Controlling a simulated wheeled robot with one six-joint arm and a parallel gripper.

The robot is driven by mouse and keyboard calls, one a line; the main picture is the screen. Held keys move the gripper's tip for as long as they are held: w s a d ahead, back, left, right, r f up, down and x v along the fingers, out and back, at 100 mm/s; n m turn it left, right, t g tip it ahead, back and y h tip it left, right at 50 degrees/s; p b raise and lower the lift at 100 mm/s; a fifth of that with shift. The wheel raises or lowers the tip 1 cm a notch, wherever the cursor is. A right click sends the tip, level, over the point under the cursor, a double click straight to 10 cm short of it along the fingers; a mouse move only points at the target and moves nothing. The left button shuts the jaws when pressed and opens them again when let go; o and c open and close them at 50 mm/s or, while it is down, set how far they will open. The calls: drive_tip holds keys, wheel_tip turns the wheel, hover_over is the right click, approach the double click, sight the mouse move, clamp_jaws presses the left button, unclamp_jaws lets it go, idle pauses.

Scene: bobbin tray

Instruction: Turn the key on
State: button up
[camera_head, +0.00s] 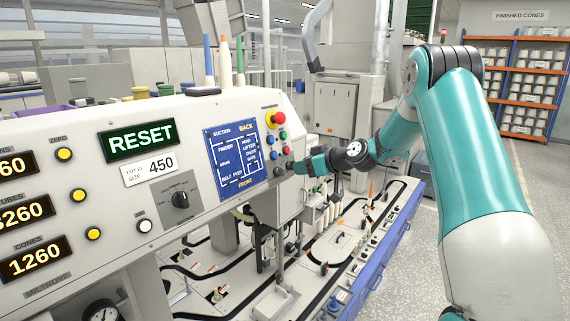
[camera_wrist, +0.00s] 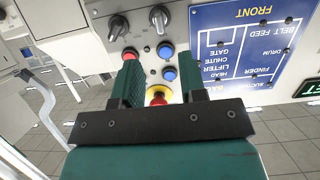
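No part is clearly recognisable as a key. In the head view a dark knob (camera_head: 278,171) shows at the panel's lower right, close to my gripper (camera_head: 292,168). In the wrist view my gripper (camera_wrist: 158,72) is open, its teal fingers apart with nothing held between them. Whether the fingertips touch the panel cannot be told.
A red emergency button (camera_head: 275,118) on yellow sits above several small buttons. A blue diagram plate (camera_head: 236,158) lies left of them. A larger rotary selector (camera_head: 181,199) is further left. A conveyor with bobbin pegs (camera_head: 340,240) runs below. Floor is clear at right.

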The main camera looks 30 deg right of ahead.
sight(284, 169)
drive_tip(key=p+x, duration=0.2)
drive_tip(key=x, duration=0.6)
drive_tip(key=shift+c, duration=0.4)
clamp_jaws()
